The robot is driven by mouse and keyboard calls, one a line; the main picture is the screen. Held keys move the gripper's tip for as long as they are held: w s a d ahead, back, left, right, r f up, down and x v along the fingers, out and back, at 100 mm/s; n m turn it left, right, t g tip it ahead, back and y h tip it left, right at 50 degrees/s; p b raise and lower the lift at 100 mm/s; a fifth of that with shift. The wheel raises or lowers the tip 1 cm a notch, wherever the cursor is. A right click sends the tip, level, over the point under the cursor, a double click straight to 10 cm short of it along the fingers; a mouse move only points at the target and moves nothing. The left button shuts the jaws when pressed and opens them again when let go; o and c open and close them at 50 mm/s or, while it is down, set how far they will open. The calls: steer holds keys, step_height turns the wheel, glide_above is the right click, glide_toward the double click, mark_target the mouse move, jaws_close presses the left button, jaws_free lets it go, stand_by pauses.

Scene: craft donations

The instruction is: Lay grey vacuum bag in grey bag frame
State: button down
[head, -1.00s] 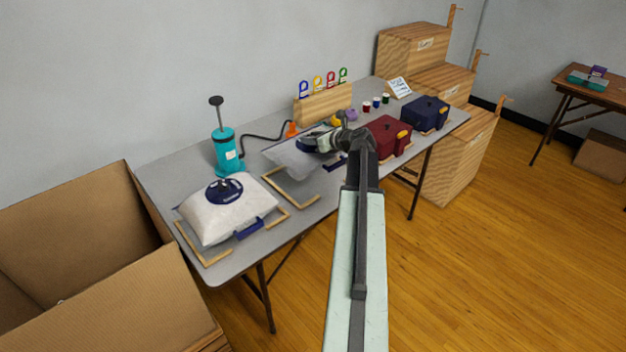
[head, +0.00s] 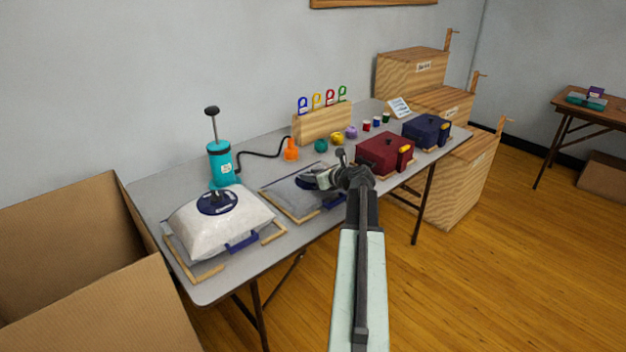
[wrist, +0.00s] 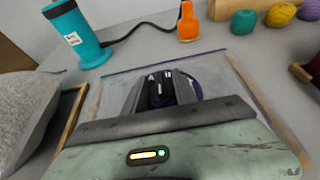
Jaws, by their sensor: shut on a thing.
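The grey vacuum bag (head: 290,197) is flat and see-through, with a round dark blue valve (wrist: 196,87). My gripper (head: 313,180) is shut on the bag at this valve; the grip itself is partly hidden by the jaws. The bag is spread low over the table, within or over the grey bag frame. A wooden strip of that frame (wrist: 262,105) runs along the bag's right side in the wrist view. I cannot tell whether the whole bag touches the table. My gripper hides its near part in the wrist view.
A puffy whitish bag (head: 222,222) lies in another wooden frame (head: 206,274) to the left. A teal pump (head: 220,165) with an orange nozzle (head: 291,150) stands behind. A red case (head: 384,152) is close on the right. A cardboard box (head: 75,235) stands left of the table.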

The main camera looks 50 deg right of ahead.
steer(key=shift+f, duration=0.15)
steer(key=c, duration=1)
jaws_free()
steer(key=shift+s+r, duration=0.2)
steer(key=shift+r, duration=0.2)
steer(key=p+v, duration=0.4)
steer(key=v, duration=0.7)
steer(key=shift+s+p, duration=0.3)
